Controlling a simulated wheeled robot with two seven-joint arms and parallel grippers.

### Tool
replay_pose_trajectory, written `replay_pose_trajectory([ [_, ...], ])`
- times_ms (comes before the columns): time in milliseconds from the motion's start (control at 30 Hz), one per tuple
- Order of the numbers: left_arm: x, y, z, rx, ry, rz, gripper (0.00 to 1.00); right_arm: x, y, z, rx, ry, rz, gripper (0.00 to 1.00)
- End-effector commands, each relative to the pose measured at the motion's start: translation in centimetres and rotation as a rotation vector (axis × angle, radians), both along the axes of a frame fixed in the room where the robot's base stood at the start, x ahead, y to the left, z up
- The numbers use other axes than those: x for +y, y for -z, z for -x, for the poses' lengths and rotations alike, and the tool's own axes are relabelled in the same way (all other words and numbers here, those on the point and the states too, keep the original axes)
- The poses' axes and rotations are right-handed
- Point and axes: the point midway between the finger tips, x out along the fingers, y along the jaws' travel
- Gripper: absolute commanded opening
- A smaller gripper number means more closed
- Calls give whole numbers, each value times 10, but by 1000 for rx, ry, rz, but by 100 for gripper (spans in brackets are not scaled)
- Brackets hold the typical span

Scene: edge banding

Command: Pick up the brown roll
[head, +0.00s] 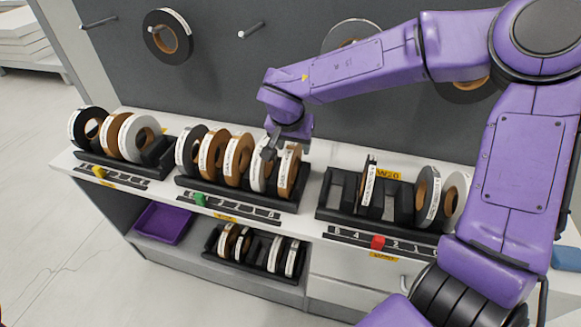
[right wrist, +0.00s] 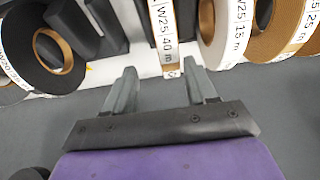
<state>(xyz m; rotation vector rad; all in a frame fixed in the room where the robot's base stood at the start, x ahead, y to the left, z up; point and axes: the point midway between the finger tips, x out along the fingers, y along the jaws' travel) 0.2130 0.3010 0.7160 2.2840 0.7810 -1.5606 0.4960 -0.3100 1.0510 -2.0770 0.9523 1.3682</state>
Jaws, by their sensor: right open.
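Several brown rolls stand upright in the racks. The brown roll (head: 291,172) at the right end of the middle rack is closest to my right gripper (head: 272,148). In the right wrist view, my right gripper (right wrist: 163,79) is open and empty. Other brown rolls (head: 212,153) stand further left in the same rack, and one (head: 116,134) is in the left rack. My left gripper is not in view.
A white roll (head: 260,176) stands right beside the end brown roll. The right rack (head: 338,207) has empty slots beside a thin roll. A lower shelf holds a purple tray (head: 163,223) and a rack of small rolls. Rolls hang on the grey back panel (head: 215,70).

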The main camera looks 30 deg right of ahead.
Motion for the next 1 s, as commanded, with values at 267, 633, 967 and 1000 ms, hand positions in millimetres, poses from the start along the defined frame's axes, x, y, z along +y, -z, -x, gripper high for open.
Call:
replay_pose_trajectory([
  [267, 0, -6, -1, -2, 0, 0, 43, -11, 45, -19, 8, -2, 3, 56],
  [633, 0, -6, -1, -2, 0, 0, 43, -11, 49, -21, 6, -3, 1, 24],
  [967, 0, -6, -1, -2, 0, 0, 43, -11, 49, -21, 5, -4, 2, 0],
  [1000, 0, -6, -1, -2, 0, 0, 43, -11, 49, -21, 5, -3, 2, 0],
])
